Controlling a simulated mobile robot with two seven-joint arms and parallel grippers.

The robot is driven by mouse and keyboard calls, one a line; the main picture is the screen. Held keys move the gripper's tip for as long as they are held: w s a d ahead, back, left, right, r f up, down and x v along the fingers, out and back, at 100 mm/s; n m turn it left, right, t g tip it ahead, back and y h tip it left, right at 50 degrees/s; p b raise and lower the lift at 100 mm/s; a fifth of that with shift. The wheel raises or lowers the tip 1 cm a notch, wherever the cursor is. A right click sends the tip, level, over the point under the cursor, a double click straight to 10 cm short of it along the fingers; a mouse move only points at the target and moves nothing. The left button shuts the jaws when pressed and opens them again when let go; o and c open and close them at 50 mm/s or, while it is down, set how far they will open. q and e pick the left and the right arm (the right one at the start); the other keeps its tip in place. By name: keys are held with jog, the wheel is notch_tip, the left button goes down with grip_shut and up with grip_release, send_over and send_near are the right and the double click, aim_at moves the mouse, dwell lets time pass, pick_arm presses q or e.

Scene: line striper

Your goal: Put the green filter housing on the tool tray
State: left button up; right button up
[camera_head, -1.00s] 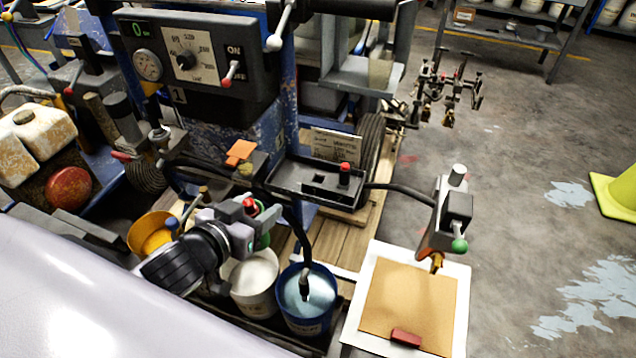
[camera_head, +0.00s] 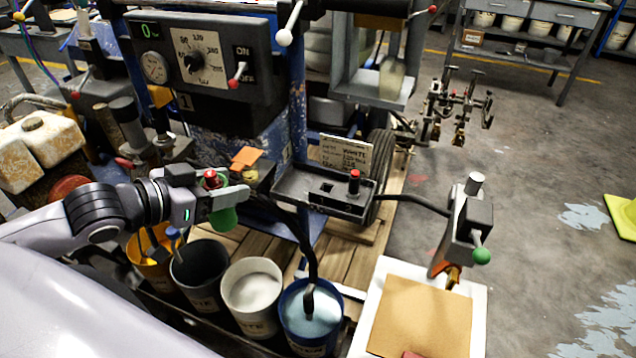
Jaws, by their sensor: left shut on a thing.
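The green filter housing (camera_head: 223,219) is in my left gripper (camera_head: 226,198), at the left of the middle in the head view. The gripper is shut on it and holds it in the air above the buckets; the fingers hide part of it. A dark, shallow tray (camera_head: 292,188), which looks like the tool tray, is fixed on the machine to the right of the gripper. A red-topped black part (camera_head: 354,183) stands at its right end, and its left part looks mostly bare. My right gripper is not in view.
Below the gripper stand a yellow bucket (camera_head: 148,268), a dark bucket (camera_head: 200,290), a white bucket (camera_head: 252,300) and a blue bucket (camera_head: 311,340). An orange piece (camera_head: 246,156) lies left of the tray. A black hose (camera_head: 305,245) runs into the blue bucket.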

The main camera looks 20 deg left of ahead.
pick_arm(q)
jog(key=shift+w+d+b, duration=0.2)
jog(key=shift+w, duration=0.45)
jog(key=shift+w+d+b, duration=0.2)
jog(key=shift+w, duration=0.45)
jog(key=shift+w+r+x, duration=0.15)
jog(key=shift+r+x, duration=0.25)
jog(key=shift+x, duration=2.15)
jog(key=shift+w+r+x, duration=0.15)
jog(key=shift+r+x, duration=0.25)
jog(key=shift+x, duration=2.15)
jog(key=shift+w+r+x, duration=0.15)
jog(key=shift+r+x, duration=0.2)
jog(key=shift+x, duration=2.2)
jog(key=shift+d, duration=0.2)
jog(key=o, duration=1.3)
jog(key=shift+f, duration=0.15)
